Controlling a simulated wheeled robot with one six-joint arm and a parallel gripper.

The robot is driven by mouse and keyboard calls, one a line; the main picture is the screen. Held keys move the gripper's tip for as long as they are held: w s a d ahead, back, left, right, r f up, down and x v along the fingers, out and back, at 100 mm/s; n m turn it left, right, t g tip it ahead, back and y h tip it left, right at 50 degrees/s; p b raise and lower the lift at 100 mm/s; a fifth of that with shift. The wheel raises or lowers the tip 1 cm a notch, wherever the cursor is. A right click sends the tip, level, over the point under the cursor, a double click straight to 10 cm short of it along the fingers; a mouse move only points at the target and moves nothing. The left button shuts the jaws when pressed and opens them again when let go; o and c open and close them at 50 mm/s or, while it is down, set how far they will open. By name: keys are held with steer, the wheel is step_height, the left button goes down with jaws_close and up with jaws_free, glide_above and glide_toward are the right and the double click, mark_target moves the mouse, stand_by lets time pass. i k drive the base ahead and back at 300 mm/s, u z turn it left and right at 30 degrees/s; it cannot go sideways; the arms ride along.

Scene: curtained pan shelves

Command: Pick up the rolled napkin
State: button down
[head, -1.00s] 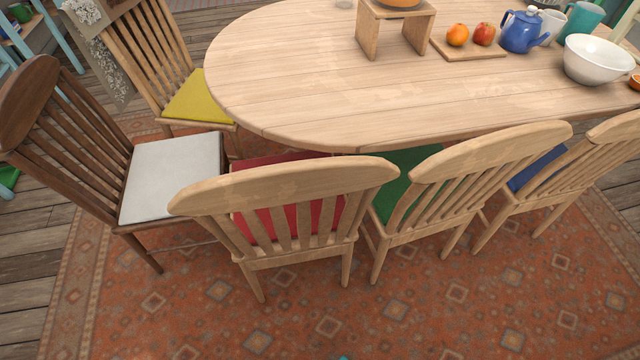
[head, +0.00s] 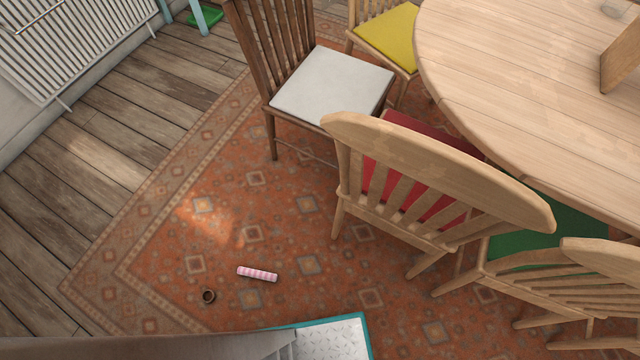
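A small pink-and-white striped roll (head: 257,274), which looks like the rolled napkin, lies on the orange patterned rug (head: 310,262) in the lower left-middle of the head view. It lies on its side, nearly level in the picture, with nothing on top of it. My gripper is not in view, so I cannot see its state.
A small brown ring or cup (head: 208,296) sits on the rug, left of the roll and apart from it. A chair with a red seat (head: 430,190) and a white-cushioned chair (head: 332,84) stand beyond, beside the table (head: 540,80).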

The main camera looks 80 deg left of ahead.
mark_target(251, 273)
steer(key=u, duration=3.25)
